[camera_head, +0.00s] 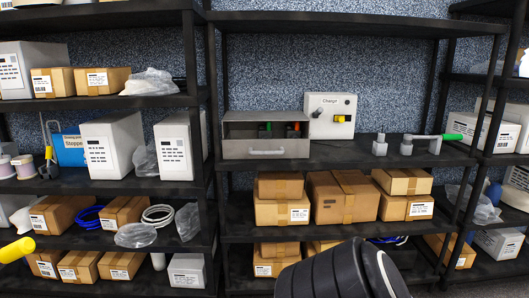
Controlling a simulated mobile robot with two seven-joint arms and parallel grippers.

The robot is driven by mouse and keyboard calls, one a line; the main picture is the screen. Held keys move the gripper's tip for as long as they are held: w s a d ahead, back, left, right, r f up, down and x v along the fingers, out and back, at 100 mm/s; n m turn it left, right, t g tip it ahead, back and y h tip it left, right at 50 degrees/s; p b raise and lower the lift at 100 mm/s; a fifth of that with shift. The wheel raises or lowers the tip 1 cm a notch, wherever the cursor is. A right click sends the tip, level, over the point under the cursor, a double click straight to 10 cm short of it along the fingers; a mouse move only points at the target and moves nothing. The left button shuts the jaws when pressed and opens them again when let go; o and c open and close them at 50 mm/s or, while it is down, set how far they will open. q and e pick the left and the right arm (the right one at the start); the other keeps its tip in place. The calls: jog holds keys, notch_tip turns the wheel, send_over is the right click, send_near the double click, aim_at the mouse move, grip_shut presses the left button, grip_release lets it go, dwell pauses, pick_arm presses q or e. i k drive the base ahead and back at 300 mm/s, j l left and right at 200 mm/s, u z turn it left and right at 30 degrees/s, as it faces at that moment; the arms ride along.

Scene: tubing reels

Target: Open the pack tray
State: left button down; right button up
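A grey box-like unit on the middle shelf, which looks like the pack tray (236,149), has a low front panel with a light bar handle (266,152). Above the panel its front is open and dark, and small green and orange pieces (296,127) show inside. The panel looks flush with the housing, though I cannot tell its exact position. Neither gripper shows in the head view. A black ribbed piece, likely my arm, rises at the bottom centre, in front of the lowest shelf and well below the tray.
A white control box (331,112) stands right of the tray. Grey fittings with a green-handled lever (437,137) are farther right. Cartons (343,197) fill the shelf below. Black uprights (209,150) flank the bay. A yellow rounded piece (16,250) shows at lower left.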

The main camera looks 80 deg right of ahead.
aim_at(239, 144)
jog(key=z, duration=2.35)
jog(key=i+l+z, duration=0.1)
jog(key=l, duration=0.35)
jog(key=i+l+z, duration=0.1)
jog(key=l, duration=0.3)
jog(key=i+l, duration=0.25)
jog(key=i+l+z, duration=0.15)
jog(key=l, duration=0.3)
jog(key=i, duration=0.1)
